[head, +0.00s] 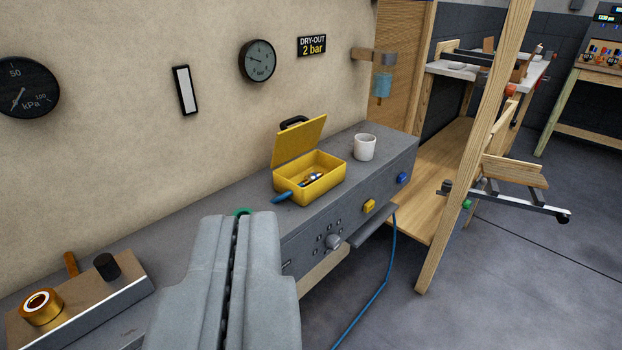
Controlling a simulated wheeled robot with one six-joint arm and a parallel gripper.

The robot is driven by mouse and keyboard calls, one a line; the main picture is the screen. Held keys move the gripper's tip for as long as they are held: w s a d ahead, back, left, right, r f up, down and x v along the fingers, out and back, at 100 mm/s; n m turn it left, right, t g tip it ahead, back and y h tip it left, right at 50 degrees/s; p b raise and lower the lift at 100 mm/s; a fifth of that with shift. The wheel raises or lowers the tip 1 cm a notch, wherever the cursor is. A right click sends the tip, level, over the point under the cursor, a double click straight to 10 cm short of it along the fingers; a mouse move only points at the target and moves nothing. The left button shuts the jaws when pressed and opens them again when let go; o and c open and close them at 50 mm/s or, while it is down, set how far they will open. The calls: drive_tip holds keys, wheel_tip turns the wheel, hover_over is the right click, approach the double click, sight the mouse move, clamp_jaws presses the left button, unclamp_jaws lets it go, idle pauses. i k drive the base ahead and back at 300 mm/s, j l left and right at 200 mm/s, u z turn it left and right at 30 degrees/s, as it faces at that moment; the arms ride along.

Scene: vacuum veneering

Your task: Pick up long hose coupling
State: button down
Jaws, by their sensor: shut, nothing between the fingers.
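My gripper (238,222) is shut and empty, its grey fingers pressed together in the lower middle of the head view. Beyond it and to the right, an open yellow box (324,188) stands on the grey cabinet top. Small metal fittings (313,179) lie inside the box, apart from my gripper. They are too small to tell whether one is the long hose coupling. A blue piece (283,197) lies at the box's left front corner. A green thing (243,211) is mostly hidden behind my fingertips.
A white mug (364,147) stands right of the box on the grey cabinet (391,139). The box's raised lid (300,142) stands toward the wall. A wooden post (474,150) rises at the right.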

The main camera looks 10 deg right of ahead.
sight(314, 176)
drive_tip(key=i+j+u, duration=0.25)
drive_tip(key=i, duration=0.15)
drive_tip(key=i+u, duration=0.3)
drive_tip(key=i+l, duration=0.05)
drive_tip(key=i, duration=0.05)
